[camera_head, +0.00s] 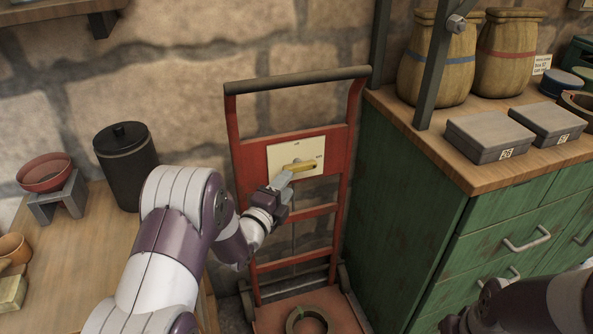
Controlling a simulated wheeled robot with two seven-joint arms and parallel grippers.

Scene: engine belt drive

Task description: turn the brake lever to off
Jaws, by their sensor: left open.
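The brake lever (300,166) is a yellow handle on a cream plate (283,150) fixed to the upper part of a red hand truck (252,160). It lies nearly level, its free end to the right. The plate has small markings above the lever and at its right, too small to read surely. My left gripper (284,180) is open at the lever's left end. Its fingers hide part of that end, and I cannot tell whether they touch it.
A green cabinet (408,190) with grey boxes (488,135) and sacks (437,65) stands to the right. A wooden bench (85,250) with a black canister (127,165) and red bowl (45,173) is at the left. A dark ring (292,322) lies on the truck's base.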

